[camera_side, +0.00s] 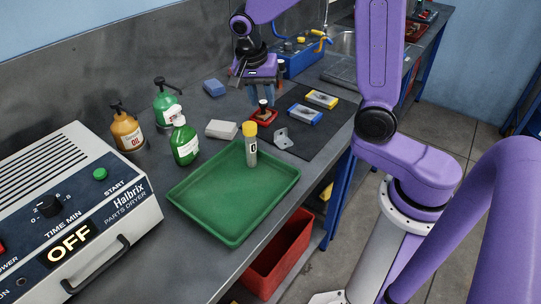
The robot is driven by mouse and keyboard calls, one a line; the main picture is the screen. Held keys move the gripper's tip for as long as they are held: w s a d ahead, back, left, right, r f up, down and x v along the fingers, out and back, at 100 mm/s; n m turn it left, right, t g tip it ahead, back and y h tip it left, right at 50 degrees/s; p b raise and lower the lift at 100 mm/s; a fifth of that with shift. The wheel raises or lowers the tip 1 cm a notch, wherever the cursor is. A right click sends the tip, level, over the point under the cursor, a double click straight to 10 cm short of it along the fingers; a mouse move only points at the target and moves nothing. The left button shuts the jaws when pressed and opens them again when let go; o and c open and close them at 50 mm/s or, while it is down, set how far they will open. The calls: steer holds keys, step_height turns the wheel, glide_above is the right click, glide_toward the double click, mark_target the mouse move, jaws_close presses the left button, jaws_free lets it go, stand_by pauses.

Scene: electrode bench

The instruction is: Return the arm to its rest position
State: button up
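My purple arm reaches over the back of the bench (212,256). My gripper (264,98) points down above a small red holder (263,117) with a dark, red-topped piece in it. The fingers are small and dark here, so I cannot tell whether they are open or shut, or whether they touch that piece. A white bottle with a yellow cap (251,150) stands upright in the green tray (190,213), well in front of my gripper.
A metal bracket (282,139) and blue and yellow packs (305,115) lie right of my gripper. A red bin (279,262) sits below.

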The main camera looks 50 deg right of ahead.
steer(key=s+a+n+y, duration=0.1)
steer(key=s+a+n, duration=0.1)
steer(key=s+n, duration=1)
steer(key=s+a+n+y, duration=0.2)
steer(key=s+a+n, duration=0.1)
steer(key=s+n, duration=0.9)
steer(key=shift+s+a+n, duration=0.3)
steer(key=shift+n, duration=0.4)
steer(key=shift+r, duration=0.1)
